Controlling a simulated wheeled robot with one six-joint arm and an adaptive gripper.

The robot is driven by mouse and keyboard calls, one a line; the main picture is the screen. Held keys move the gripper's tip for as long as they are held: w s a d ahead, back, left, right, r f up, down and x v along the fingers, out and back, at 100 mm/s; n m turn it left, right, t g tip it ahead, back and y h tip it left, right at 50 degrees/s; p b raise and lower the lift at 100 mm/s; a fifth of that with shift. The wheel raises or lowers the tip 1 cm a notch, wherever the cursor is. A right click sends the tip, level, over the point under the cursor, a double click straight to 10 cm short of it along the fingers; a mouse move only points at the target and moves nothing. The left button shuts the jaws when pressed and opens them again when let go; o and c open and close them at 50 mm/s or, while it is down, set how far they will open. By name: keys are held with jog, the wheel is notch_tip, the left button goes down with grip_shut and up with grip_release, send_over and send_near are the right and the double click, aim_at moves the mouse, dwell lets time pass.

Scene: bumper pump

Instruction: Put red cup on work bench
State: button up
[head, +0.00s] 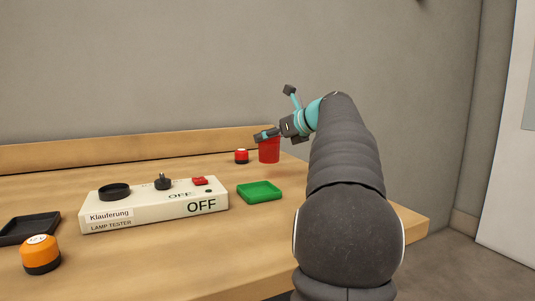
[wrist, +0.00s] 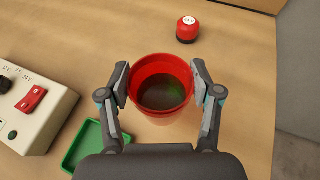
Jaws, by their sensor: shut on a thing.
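The red cup (head: 269,152) is upright over the back right part of the wooden work bench (head: 200,255) in the head view. It also shows in the wrist view (wrist: 160,68), open at the top, with a dark inside. My gripper (wrist: 160,80) is shut on the cup, with one finger on each side near the rim. In the head view my gripper (head: 266,136) is at the cup's top. I cannot tell whether the cup's base touches the bench top.
A red-topped lamp (head: 241,156) stands just left of the cup. A green tray (head: 260,192) lies nearer, beside the white lamp tester box (head: 150,208). An orange lamp (head: 41,254) and a black tray (head: 28,229) are at the left. The bench's right edge is near.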

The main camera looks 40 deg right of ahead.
aim_at(270, 151)
jog(key=shift+w+d+f, duration=0.4)
jog(key=shift+w+f, duration=0.15)
jog(key=shift+w, duration=0.25)
jog(key=shift+f+b, duration=0.65)
jog(key=shift+f, duration=1.3)
jog(key=shift+f, duration=0.15)
jog(key=o, duration=1.2)
jog(key=shift+s+d+r, duration=0.1)
jog(key=shift+s+r, duration=0.15)
jog(key=shift+r, duration=0.05)
jog(key=v, duration=1.1)
jog(key=shift+s+r+p, duration=0.1)
jog(key=shift+s+p, duration=0.1)
jog(key=shift+p, duration=0.15)
